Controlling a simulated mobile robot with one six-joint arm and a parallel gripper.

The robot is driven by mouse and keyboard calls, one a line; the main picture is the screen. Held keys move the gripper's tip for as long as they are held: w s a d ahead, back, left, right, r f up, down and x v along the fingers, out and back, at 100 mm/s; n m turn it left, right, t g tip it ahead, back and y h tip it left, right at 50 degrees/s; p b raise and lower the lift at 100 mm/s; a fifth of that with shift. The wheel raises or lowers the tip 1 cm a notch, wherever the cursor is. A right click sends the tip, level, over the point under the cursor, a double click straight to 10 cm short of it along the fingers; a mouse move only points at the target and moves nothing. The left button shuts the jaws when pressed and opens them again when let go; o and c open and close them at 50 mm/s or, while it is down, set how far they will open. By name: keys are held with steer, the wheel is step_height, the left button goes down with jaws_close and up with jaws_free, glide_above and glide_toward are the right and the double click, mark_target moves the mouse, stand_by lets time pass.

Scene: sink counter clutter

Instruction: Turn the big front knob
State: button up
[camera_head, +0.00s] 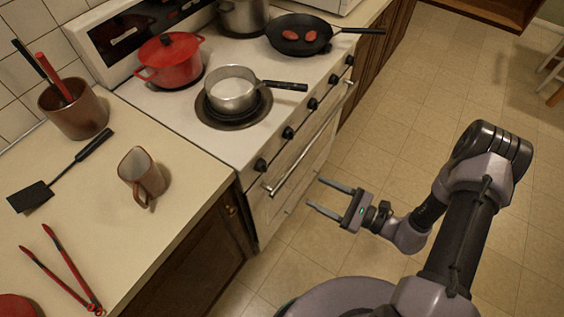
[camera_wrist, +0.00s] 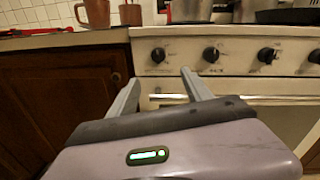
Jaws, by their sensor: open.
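A row of several black round knobs runs along the white stove's front panel (camera_wrist: 185,69). The nearest knob (camera_head: 260,164) is at the stove's left end; it also shows in the wrist view (camera_wrist: 158,55). Another knob (camera_head: 288,132) is to its right, also in the wrist view (camera_wrist: 211,54). They look alike in size, so I cannot tell which is the big one. My gripper (camera_head: 316,193) is open and empty, out in front of the stove and apart from the knobs. In the wrist view its fingers (camera_wrist: 160,76) point toward the panel.
The oven door handle (camera_head: 305,150) runs below the knobs. A saucepan (camera_head: 232,92), a red pot (camera_head: 170,60) and a frying pan (camera_head: 290,42) stand on the stove. The left counter holds a mug (camera_head: 136,170), spatula (camera_head: 35,195) and tongs (camera_head: 62,265).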

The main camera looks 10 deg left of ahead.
mark_target(262, 167)
steer(key=b+x, duration=0.3)
steer(key=x, duration=1.3)
steer(key=shift+a, duration=0.3)
steer(key=shift+s, duration=0.1)
steer(key=shift+c, duration=0.5)
jaws_close()
steer(key=m+p, duration=0.1)
steer(key=m, duration=0.8)
steer(key=shift+f+m, duration=0.15)
steer(key=shift+m, duration=0.25)
